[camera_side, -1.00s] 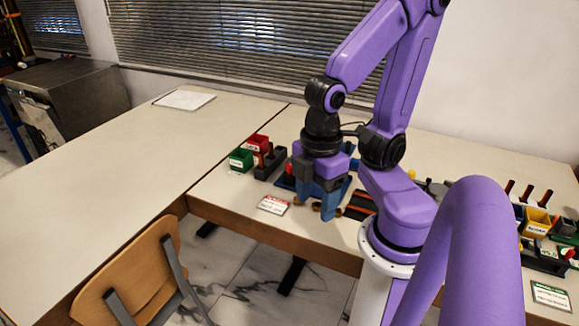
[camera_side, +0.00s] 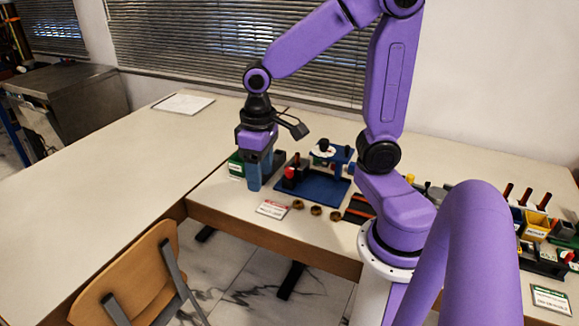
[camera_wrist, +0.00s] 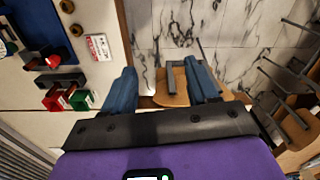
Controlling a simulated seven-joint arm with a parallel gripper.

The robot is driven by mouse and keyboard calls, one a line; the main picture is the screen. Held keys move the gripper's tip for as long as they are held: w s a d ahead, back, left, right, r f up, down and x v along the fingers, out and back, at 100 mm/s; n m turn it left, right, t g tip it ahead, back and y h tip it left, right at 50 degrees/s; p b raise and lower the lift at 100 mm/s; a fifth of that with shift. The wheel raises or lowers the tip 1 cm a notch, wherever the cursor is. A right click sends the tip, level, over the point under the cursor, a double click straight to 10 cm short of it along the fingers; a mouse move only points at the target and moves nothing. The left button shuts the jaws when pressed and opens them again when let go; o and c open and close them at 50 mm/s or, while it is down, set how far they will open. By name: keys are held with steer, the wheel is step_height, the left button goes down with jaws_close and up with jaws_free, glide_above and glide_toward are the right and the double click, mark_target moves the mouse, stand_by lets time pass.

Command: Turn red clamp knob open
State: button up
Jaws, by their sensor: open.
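The red clamp knob (camera_side: 289,173) shows at the left of the blue rig base (camera_side: 322,189) in the side view. In the wrist view a red knob (camera_wrist: 53,60) on a black block shows at the left. My gripper (camera_side: 254,187) is to the left of the rig in the side view, apart from the knob, with its fingers pointing down. In the wrist view the blue fingers of my gripper (camera_wrist: 161,68) are spread wide with nothing between them. They frame the floor and a chair below, past the table edge.
The green bin (camera_side: 236,165) is close behind my gripper and partly hidden; red and green bins show in the wrist view. Several brass rings (camera_side: 316,211) and a label card (camera_side: 272,209) lie at the table's front. A wooden chair (camera_side: 150,270) stands before the table. The left table is mostly clear.

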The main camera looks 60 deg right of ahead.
steer(key=w+d+m, duration=0.6)
steer(key=d, duration=0.1)
steer(key=m, duration=1.4)
glide_above(290, 168)
step_height(290, 168, down, 5)
step_height(290, 168, down, 16)
steer(key=shift+a, duration=0.15)
steer(key=c, duration=1)
